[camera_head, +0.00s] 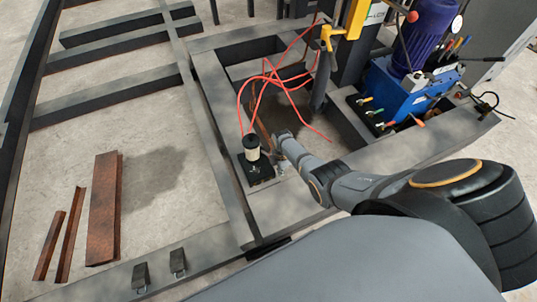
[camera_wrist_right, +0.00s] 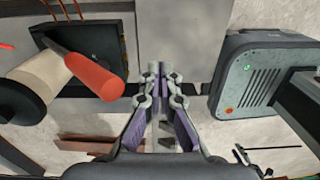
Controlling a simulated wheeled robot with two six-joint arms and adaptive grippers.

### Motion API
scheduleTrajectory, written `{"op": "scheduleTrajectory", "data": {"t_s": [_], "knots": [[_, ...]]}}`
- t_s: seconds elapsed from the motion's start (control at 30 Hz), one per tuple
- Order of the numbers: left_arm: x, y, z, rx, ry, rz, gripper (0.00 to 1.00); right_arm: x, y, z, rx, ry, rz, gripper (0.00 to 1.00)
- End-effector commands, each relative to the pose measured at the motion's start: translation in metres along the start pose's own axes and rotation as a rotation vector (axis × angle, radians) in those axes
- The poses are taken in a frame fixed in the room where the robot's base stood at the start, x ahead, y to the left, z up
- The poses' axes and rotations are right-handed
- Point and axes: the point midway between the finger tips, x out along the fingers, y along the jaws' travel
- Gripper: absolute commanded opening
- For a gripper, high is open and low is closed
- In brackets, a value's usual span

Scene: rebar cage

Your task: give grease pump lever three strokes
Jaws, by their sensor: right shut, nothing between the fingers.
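The grease pump (camera_head: 252,150) has a cream cylinder with a dark cap on a black base plate, standing on the grey steel frame. In the right wrist view the pump's cream cylinder (camera_wrist_right: 45,78) lies at the left, with a red-handled lever (camera_wrist_right: 88,75) reaching toward my fingers. My right gripper (camera_head: 281,148) is just right of the pump in the head view. In the wrist view its fingers (camera_wrist_right: 163,72) are shut and empty, to the right of the red handle and apart from it in the picture. The lever cannot be made out in the head view. My left gripper is not in view.
Red hoses (camera_head: 265,82) loop above the pump. A blue hydraulic unit (camera_head: 400,95) with coloured levers stands at the right, near a yellow-topped post (camera_head: 327,38). Rusty steel pieces (camera_head: 103,205) lie on the floor at left. Open floor shows between the frame beams.

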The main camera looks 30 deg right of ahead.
Motion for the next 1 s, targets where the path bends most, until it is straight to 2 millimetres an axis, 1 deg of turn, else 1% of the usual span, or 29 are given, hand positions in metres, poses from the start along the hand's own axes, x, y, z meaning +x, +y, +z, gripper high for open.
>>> {"op": "scheduleTrajectory", "data": {"t_s": [0.3,0.67,1.0], "knots": [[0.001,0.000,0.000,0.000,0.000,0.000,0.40,0.010,-0.009,0.000,0.000,0.000,-0.001,0.00],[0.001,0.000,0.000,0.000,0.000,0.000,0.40,0.012,-0.010,0.000,0.000,0.000,0.000,0.00],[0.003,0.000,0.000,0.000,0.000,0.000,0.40,0.021,-0.018,0.000,0.000,0.000,0.001,0.00]]}}
